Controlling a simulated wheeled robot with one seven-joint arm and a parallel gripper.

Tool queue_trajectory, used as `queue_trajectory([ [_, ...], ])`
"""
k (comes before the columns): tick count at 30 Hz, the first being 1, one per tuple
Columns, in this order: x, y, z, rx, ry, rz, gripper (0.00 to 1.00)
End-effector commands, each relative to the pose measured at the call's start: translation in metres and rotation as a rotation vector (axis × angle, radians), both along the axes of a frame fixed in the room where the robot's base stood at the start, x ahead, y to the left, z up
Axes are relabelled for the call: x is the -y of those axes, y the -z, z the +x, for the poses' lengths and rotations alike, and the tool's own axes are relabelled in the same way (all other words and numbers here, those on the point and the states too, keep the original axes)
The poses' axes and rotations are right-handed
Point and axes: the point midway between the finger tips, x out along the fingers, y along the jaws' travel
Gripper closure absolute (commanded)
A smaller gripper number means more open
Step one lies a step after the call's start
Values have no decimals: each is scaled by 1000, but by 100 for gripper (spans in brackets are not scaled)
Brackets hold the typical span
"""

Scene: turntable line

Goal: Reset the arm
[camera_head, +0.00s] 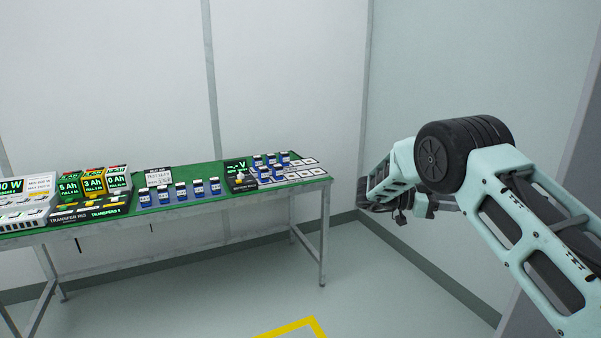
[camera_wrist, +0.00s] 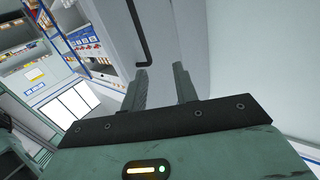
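My arm is raised at the right of the head view, its last link folded down and left, to the right of the table. My gripper (camera_head: 378,207) is dark against the wall there, apart from the table and too small to read. In the wrist view my gripper (camera_wrist: 161,88) shows two dark fingers with a clear gap between them. Nothing is between the fingers. A pale grey panel or wall with a black handle (camera_wrist: 144,42) lies beyond them.
A green-topped table (camera_head: 217,210) stands at the left with several blue cells (camera_head: 181,191), labelled boxes (camera_head: 93,180) and a small display (camera_head: 236,168). A yellow line (camera_head: 312,324) marks the open floor. Walls stand behind my arm. Shelves (camera_wrist: 85,45) show in the wrist view.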

Motion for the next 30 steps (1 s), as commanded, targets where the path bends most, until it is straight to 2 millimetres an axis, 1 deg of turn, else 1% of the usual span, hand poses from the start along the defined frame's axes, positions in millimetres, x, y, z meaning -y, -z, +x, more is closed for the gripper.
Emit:
queue_trajectory([
  [1, -4, -11, 12, 36, -102, 17, 71],
  [2, -8, -16, 21, 60, -178, 31, 71],
  [3, -15, -23, 35, 91, -291, 54, 71],
  [5, -32, -34, 56, 137, -479, 99, 71],
  [6, -49, -41, 69, 161, -608, 136, 71],
  [8, -80, -51, 85, 186, -803, 200, 71],
  [9, -104, -57, 92, 195, -930, 248, 71],
  [11, -145, -64, 95, 195, -1119, 325, 71],
  [12, -175, -68, 93, 185, -1241, 382, 71],
  [14, -217, -71, 82, 155, -1407, 465, 71],
  [15, -243, -72, 70, 125, -1507, 520, 71],
  [17, -281, -72, 48, 65, -1648, 602, 71],
  [18, -304, -71, 29, 18, -1733, 655, 71],
  [20, -333, -68, -3, -66, -1846, 732, 71],
  [21, -351, -65, -26, -132, -1914, 781, 71],
  [22, -362, -62, -45, -186, -1960, 817, 71],
  [23, -371, -59, -65, -243, -2003, 852, 71],
  [24, -382, -54, -92, -325, -2053, 895, 71],
  [26, -391, -46, -134, -458, -2114, 954, 71],
  [27, -395, -40, -163, -554, -2144, 991, 71],
  [28, -395, -36, -184, -630, -2161, 1014, 71],
  [29, -394, -31, -206, -709, -2173, 1037, 71],
  [30, -390, -25, -234, -816, -2181, 1063, 71],
])
